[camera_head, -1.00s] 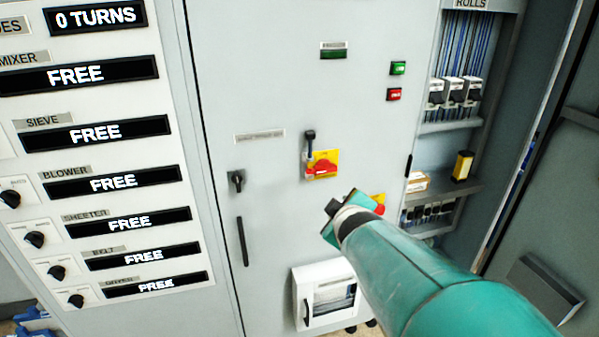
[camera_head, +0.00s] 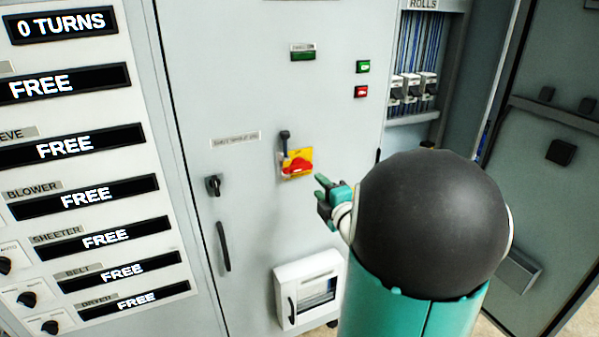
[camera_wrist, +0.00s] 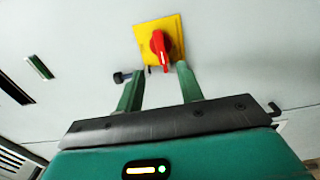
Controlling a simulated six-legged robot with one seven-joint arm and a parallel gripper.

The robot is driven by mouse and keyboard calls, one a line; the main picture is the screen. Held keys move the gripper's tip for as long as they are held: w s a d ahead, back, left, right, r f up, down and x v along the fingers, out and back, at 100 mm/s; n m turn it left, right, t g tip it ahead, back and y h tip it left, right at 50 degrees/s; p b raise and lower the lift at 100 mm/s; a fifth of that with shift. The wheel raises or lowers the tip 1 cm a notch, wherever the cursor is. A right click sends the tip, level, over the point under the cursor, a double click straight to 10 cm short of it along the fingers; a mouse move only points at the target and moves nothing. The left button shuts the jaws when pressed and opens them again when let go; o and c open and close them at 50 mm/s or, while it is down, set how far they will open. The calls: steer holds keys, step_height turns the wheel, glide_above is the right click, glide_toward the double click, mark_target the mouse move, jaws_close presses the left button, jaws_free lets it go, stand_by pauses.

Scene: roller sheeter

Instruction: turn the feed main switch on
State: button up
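A red rotary switch on a yellow plate (camera_head: 297,162) is on the grey cabinet door in the head view, with a black lever beside its upper left. Its label is too small to read. In the wrist view a red knob (camera_wrist: 160,48) on a yellow plate lies just beyond the fingertips, its grip roughly upright in the picture. My gripper (camera_head: 324,195) is to the lower right of the plate in the head view, apart from it. In the wrist view its two fingers (camera_wrist: 160,72) are spread with nothing between them.
A black rotary handle (camera_head: 213,185) and a long door handle (camera_head: 223,246) are to the left. Green (camera_head: 363,66) and red (camera_head: 361,91) buttons are above right. A white framed box (camera_head: 309,289) sits low. The open ROLLS cabinet (camera_head: 412,90) is at right, partly behind my arm.

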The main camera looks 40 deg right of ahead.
mark_target(303, 169)
steer(key=x, duration=0.8)
steer(key=shift+w+f, duration=0.1)
steer(key=shift+x, duration=0.75)
steer(key=shift+a, duration=0.1)
jaws_close()
